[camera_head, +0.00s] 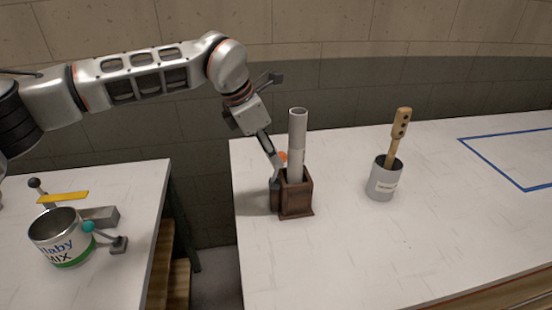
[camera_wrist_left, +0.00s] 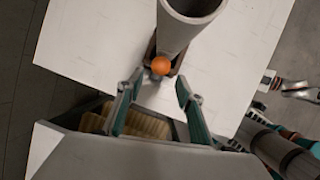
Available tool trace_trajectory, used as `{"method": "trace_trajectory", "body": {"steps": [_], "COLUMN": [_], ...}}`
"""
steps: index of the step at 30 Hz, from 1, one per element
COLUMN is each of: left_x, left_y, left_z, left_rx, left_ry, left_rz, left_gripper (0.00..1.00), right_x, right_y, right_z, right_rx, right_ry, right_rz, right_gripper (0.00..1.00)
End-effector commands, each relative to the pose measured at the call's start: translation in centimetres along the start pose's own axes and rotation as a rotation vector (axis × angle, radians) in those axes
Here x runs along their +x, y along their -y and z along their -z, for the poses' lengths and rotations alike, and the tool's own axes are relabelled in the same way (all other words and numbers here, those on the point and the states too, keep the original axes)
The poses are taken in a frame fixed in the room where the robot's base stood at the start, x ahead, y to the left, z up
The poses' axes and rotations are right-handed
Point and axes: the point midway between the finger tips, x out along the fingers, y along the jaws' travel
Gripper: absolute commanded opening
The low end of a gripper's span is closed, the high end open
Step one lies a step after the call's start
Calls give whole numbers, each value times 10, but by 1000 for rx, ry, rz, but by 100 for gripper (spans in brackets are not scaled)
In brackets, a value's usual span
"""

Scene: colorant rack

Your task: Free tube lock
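A pale grey tube (camera_head: 297,130) stands upright in a dark brown wooden holder (camera_head: 297,200) on the white table. A small orange ball knob (camera_head: 283,156) sits at the tube's left side, just above the holder. My left gripper (camera_head: 277,168) reaches down to the knob from the left. In the left wrist view its two fingers (camera_wrist_left: 160,84) are apart, with the orange knob (camera_wrist_left: 161,66) at the gap between the fingertips, not clasped. The tube's open mouth (camera_wrist_left: 192,8) shows beyond the knob. The knob's stem is mostly hidden.
A grey metal cup (camera_head: 383,184) with a wooden-handled tool (camera_head: 399,135) stands right of the holder. A blue outline (camera_head: 495,170) marks the table farther right. A labelled can (camera_head: 62,240) in a clamp stands on the left table. A gap separates the tables.

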Motion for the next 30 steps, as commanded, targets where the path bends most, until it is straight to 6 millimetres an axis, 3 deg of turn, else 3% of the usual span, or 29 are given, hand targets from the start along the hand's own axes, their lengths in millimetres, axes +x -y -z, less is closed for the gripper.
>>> {"method": "trace_trajectory", "body": {"steps": [3, 9, 19, 23, 30], "left_x": [18, 37, 41, 41, 41], "left_y": [1, 0, 0, 0, 0], "left_z": [0, 0, 0, 0, 0], "left_rx": [-1, -1, -1, -1, -1], "left_ry": [-1, 0, 1, 1, 5], "left_rz": [2, 0, 0, 0, 0], "left_gripper": [37, 37, 37, 3, 0], "right_x": [-1, -1, -2, -2, -1], "right_y": [0, -2, -3, -3, -2], "right_z": [2, 9, 14, 14, 11], "right_rx": [0, -1, -1, -1, -1], "right_ry": [0, -9, -17, -17, -13], "right_rz": [0, -2, -3, -3, -3], "right_gripper": [40, 40, 40, 40, 40]}}
